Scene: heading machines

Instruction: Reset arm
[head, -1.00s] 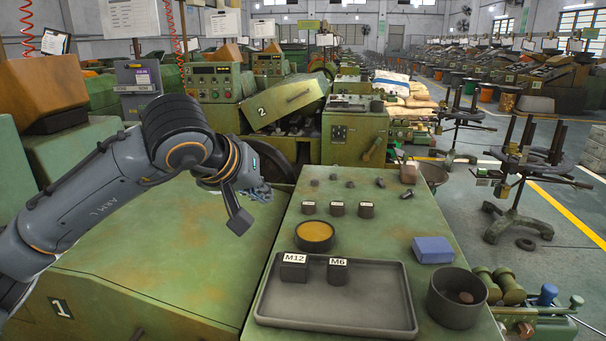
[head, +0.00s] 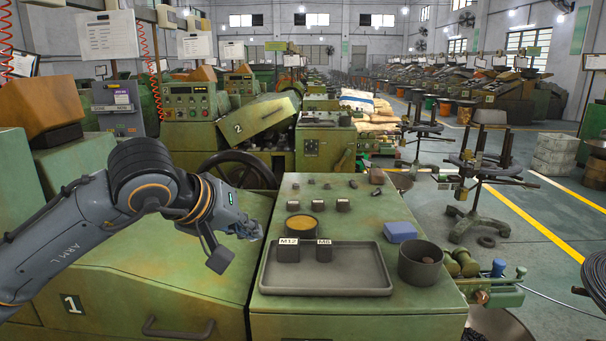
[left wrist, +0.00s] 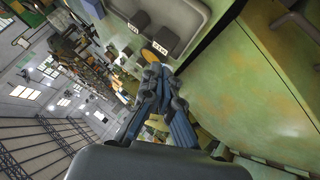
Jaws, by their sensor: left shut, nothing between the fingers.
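My left arm comes in from the left in the head view, over the green machine top marked 1. Its gripper (head: 250,229) hangs just left of the green work table (head: 350,205), apart from the tray. In the left wrist view its dark fingers (left wrist: 152,75) are together with nothing between them. The grey tray (head: 325,286) holds two dark blocks labelled M12 (head: 288,251) and M6 (head: 324,251). My right gripper is not in view.
Behind the tray are a round dish of yellow material (head: 301,226) and several small dark parts. A blue block (head: 400,231) and a dark round cup (head: 420,264) stand right of the tray. A large handwheel (head: 238,172) is behind my left gripper.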

